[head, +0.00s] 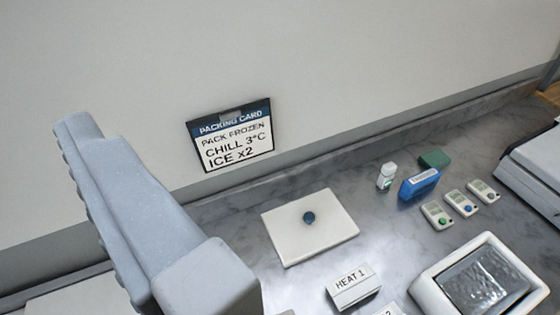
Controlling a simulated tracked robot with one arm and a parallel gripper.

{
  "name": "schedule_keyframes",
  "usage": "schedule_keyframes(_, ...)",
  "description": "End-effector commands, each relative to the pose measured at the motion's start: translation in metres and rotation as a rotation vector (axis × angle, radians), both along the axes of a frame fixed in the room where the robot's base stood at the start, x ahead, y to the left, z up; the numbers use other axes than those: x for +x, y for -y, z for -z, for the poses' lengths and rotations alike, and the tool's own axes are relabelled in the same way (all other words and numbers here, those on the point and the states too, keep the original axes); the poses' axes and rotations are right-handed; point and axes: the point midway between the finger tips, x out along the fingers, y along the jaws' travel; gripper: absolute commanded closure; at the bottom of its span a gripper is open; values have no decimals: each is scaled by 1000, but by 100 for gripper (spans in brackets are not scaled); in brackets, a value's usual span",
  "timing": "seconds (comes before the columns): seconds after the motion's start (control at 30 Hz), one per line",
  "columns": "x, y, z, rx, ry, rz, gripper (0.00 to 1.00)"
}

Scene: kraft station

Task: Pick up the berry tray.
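I see no tray that I can surely name as the berry tray. A flat white square board or lid (290,240) with one small round dark blue knob or berry (308,217) lies on the grey counter. A white-rimmed tray (447,290) with a clear, shiny middle sits at the lower right, cut by the picture's bottom edge. My gripper (150,215) shows only as a pale grey part at the left, left of the white board and apart from it. Its opening is not visible.
A packing card (232,136) hangs on the wall. A HEAT 1 block (353,287) stands at the front. A white bottle (386,176), a blue box (419,184), a green block (434,158) and small buttoned devices (461,202) stand at the back right. A white appliance (535,170) bounds the right.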

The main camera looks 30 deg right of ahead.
Motion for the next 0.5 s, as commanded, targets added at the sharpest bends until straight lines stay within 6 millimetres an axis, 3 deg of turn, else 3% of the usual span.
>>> schedule_keyframes(0.03,19,-4,-7,36,36,-14,2)
schedule_keyframes(0.27,86,6,-40,220,227,14,2)
schedule_keyframes(0.37,112,23,-47,300,298,65,2)
schedule_keyframes(0.5,150,53,-38,406,368,172,2)
